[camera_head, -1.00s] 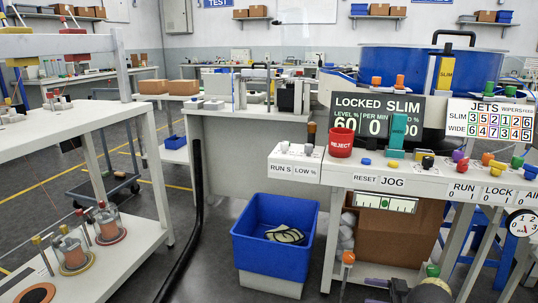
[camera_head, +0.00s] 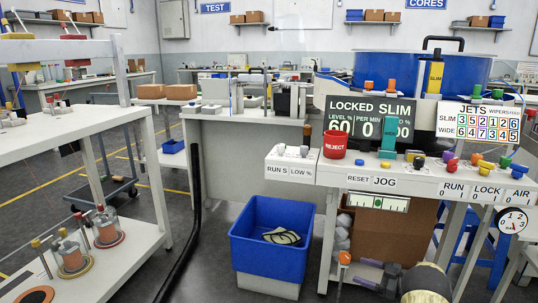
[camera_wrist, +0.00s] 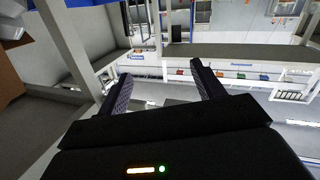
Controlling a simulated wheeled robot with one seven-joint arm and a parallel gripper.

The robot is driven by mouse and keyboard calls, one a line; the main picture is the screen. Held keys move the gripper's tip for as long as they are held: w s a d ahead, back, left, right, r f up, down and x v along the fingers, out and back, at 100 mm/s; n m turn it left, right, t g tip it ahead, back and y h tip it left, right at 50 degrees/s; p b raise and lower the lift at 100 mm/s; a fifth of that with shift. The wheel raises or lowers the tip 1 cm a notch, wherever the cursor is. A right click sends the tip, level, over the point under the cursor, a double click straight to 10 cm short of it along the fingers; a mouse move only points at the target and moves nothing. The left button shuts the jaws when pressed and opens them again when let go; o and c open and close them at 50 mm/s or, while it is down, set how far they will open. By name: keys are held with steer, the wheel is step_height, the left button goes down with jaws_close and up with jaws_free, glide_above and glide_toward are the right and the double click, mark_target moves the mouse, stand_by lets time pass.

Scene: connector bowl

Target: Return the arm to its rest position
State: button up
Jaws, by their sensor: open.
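My gripper (camera_wrist: 162,84) is open in the wrist view, with its two dark fingers spread apart and nothing seen between them. In the head view, dark parts of my gripper (camera_head: 378,276) and my arm show low at the bottom edge, in front of the shelf under the control bench. The control bench (camera_head: 430,186) stands above and behind them. Whether my gripper touches anything there cannot be told.
A blue bin (camera_head: 270,240) stands on a white base left of the bench. A cardboard box (camera_head: 400,235) sits under the bench. A red REJECT cup (camera_head: 335,144) stands on top. A white shelf rack (camera_head: 70,105) is at the left; grey floor lies between.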

steer(key=w+a+r+m+t+h, duration=0.1)
steer(key=w+r+m+t+h, duration=0.2)
steer(key=r+h, duration=0.35)
steer(key=w+a+r+m+t+h, duration=0.1)
steer(key=r+m+t+h, duration=0.1)
steer(key=r+m+h, duration=0.45)
steer(key=s+a+f+m+g+h, duration=0.1)
steer(key=s+a+g, duration=0.35)
steer(key=s, duration=0.85)
steer(key=s+a+f+m+g, duration=0.1)
steer(key=s+a+g, duration=0.3)
steer(key=s, duration=0.8)
steer(key=s+a+f+m+g+h, duration=0.1)
steer(key=s+a+m+g, duration=0.15)
steer(key=s+a, duration=0.7)
steer(key=s+d+r+p, duration=0.1)
steer(key=r+p, duration=2.2)
steer(key=s+d+r+n+p, duration=0.1)
steer(key=s+d+r+p, duration=0.1)
steer(key=r+p, duration=2.2)
steer(key=shift+d+r+g+p, duration=0.2)
steer(key=shift+g+p, duration=0.1)
steer(key=shift+g, duration=0.1)
